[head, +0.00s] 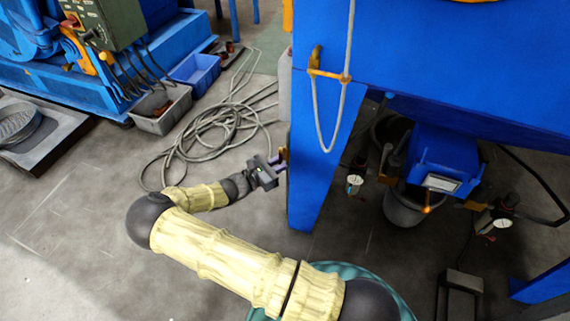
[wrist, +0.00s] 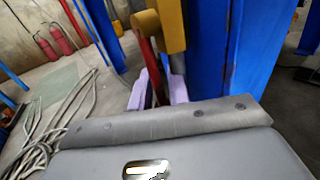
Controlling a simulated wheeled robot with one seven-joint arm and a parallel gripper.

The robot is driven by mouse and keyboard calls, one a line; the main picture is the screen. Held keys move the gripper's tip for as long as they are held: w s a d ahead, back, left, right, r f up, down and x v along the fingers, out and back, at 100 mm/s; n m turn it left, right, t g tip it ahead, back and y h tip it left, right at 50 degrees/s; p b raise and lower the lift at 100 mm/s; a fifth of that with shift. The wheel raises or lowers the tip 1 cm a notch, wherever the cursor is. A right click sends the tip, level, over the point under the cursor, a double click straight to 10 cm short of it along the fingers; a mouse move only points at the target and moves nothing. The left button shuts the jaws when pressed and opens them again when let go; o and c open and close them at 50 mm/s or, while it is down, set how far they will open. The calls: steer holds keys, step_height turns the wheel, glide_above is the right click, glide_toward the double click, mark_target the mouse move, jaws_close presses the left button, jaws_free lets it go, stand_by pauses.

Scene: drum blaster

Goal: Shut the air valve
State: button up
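The air valve (wrist: 172,28) shows in the wrist view as a yellow body beside a blue post, with a yellow-brown knob and a thin red lever (wrist: 147,58) hanging down. In the head view only a small yellow bit of it (head: 284,152) shows at the post's left edge. My gripper (wrist: 160,92) has its two pale purple fingers apart, with the lower part of the red lever between them. Whether a finger touches the lever is unclear, as my gripper's housing hides the lower part. In the head view my gripper (head: 279,159) is close against the post's left side.
The blue post (head: 316,150) stands right of my gripper. A grey hose (head: 215,130) lies coiled on the floor to the left. A grey bin (head: 160,110) and a blue bin (head: 196,72) stand behind. Open floor lies at left front.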

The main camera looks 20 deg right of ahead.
steer(key=shift+w+d, duration=0.1)
steer(key=shift+d, duration=0.2)
jaws_close()
